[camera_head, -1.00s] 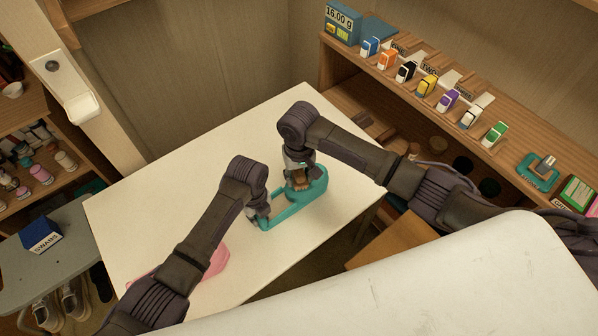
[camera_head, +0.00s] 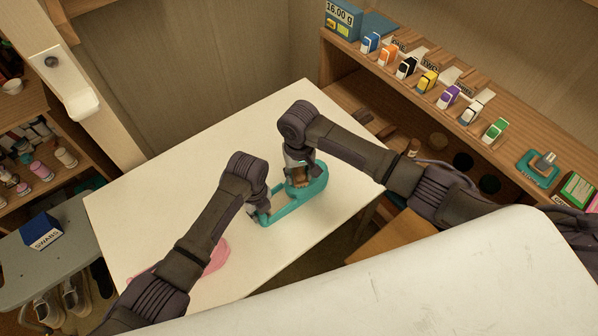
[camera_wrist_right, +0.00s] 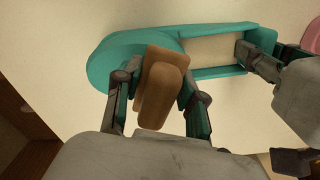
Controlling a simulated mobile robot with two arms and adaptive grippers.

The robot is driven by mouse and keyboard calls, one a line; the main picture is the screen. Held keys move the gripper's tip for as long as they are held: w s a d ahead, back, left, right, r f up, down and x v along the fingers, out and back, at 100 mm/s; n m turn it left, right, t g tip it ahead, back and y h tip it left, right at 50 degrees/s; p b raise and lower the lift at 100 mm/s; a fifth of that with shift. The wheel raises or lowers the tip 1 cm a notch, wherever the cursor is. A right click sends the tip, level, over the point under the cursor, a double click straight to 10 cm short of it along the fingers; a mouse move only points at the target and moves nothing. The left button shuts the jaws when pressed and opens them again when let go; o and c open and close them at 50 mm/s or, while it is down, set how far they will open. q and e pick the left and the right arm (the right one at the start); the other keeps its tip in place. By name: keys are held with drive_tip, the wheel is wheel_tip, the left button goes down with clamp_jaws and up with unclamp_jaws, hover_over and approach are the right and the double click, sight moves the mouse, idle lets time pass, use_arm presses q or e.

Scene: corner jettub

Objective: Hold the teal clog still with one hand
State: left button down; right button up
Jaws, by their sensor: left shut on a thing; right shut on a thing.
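The teal clog (camera_head: 297,212) lies on the white table, its long open frame toward the left and its rounded end toward the right. My left gripper (camera_head: 262,214) is shut on the clog's narrow left end. In the right wrist view the clog (camera_wrist_right: 130,47) has my left gripper (camera_wrist_right: 254,52) at its far end. My right gripper (camera_head: 300,180) is over the rounded end, shut on a brown block-like thing (camera_wrist_right: 162,90), perhaps a brush. This block hides part of the clog, and I cannot tell whether it touches the clog.
A pink thing (camera_head: 217,258) lies on the white table (camera_head: 150,205), partly behind my left arm. A shelf (camera_head: 410,92) with several coloured items stands at the back right. A blue swabs box (camera_head: 41,232) sits on a grey stand at left. The table's far part is clear.

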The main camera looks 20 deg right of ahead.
sight(299, 169)
use_arm(q)
drive_tip(key=shift+a+f, duration=0.1)
use_arm(e)
drive_tip(key=shift+f, duration=0.65)
